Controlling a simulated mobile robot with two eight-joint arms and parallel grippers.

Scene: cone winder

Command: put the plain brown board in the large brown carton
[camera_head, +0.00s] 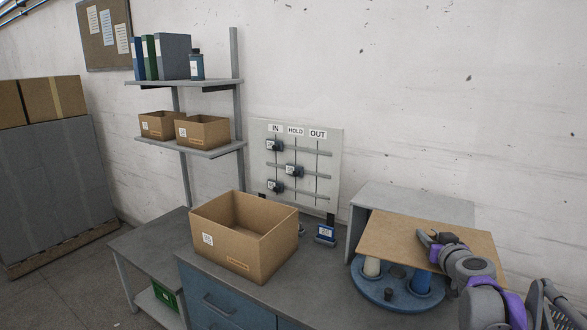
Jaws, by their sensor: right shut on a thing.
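The large brown carton (268,255) stands open on the grey workbench, left of centre, with a white label on its near left side. The plain brown board (392,235) is a flat sheet at the right, above a round blue stand. My right gripper (428,243) is shut on the board near its right part, and its fingers overlap the board's surface. The board is right of the carton and apart from it. My left gripper is not in view.
The round blue stand (378,292) holds a cream cone and a blue cone partly under the board. A small blue device (325,235) sits right of the carton. Two smaller cartons stand on a wall shelf (190,147).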

